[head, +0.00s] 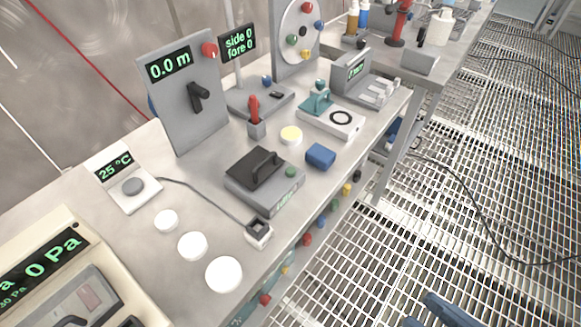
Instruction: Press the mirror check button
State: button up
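I see no readable label that marks the mirror check button, so I cannot tell which control it is. Several buttons show on the bench. A blue button (267,79) sits on the grey base under the "side 0 fore 0" display (237,43). A green button (291,172) is on the grey box with a black lever (256,168). A grey round knob (132,186) is on the 25 °C unit (127,181). Blue parts at the bottom right edge look like my gripper (440,312), cut off by the frame, away from the bench; its opening is unclear.
The metal bench (330,185) also holds a 0.0 m panel (188,90), a round dial (300,30) with coloured knobs, a blue block (320,157), and white discs (224,274). The grated floor (480,190) on the right has black cables (480,220) across it.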

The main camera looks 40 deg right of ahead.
grip_shut()
dwell(1.4)
